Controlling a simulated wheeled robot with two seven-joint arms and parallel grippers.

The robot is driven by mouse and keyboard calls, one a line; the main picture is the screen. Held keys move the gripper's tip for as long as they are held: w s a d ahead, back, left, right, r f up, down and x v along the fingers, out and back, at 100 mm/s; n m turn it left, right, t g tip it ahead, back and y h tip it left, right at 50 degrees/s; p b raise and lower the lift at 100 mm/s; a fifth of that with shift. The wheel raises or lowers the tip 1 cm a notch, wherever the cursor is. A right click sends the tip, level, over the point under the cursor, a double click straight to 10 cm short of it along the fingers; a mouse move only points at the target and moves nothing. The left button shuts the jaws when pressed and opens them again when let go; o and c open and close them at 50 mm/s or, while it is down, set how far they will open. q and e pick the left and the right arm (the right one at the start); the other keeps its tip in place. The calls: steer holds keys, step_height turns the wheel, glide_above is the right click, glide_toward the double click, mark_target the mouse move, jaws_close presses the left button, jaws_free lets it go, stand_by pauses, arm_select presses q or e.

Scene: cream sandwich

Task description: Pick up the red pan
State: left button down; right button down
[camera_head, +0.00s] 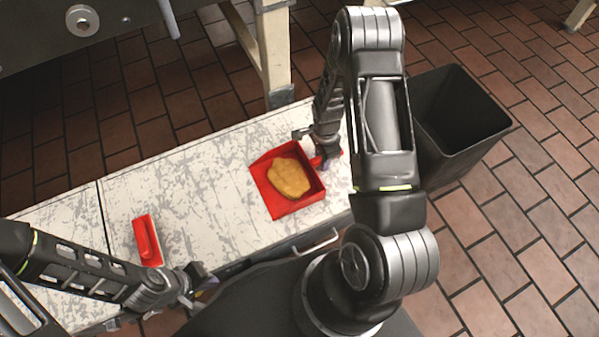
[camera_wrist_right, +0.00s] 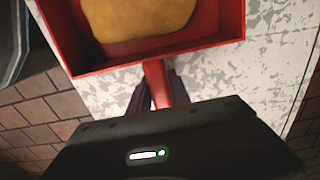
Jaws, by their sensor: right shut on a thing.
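The red pan (camera_head: 266,190) is a square dustpan on the right part of the white scratched worktop. A yellow-brown lump (camera_head: 289,178) lies in it. My right gripper (camera_head: 319,159) is at the pan's right side, shut on its red handle. In the right wrist view the fingers (camera_wrist_right: 157,90) close around the handle, and the red pan (camera_wrist_right: 200,42) extends beyond them with part of the lump (camera_wrist_right: 135,18). I cannot tell whether the pan touches the worktop. My left gripper (camera_head: 196,283) is at the worktop's front edge, near a red brush-like tool; its fingers are too small to read.
The red tool (camera_head: 147,241) lies on the left part of the worktop (camera_head: 200,190). A dark open bin (camera_head: 460,125) stands on the tiled floor to the right. A metal handle (camera_head: 318,241) shows at the worktop's front. The worktop between tool and pan is clear.

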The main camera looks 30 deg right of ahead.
step_height(320, 180, up, 10)
steer(key=p, duration=0.2)
steer(key=shift+p, duration=0.35)
stand_by(0.7)
steer(key=w+a+r+n+p, duration=0.2)
steer(key=a+r+n+p, duration=0.6)
steer(key=r, duration=0.5)
steer(key=w+a+r+n+p, duration=0.3)
steer(key=a+r+n+p, duration=0.6)
steer(key=r, duration=0.4)
steer(key=shift+a+n+p, duration=0.3)
steer(key=shift+n+p, duration=0.5)
steer(key=shift+n, duration=0.3)
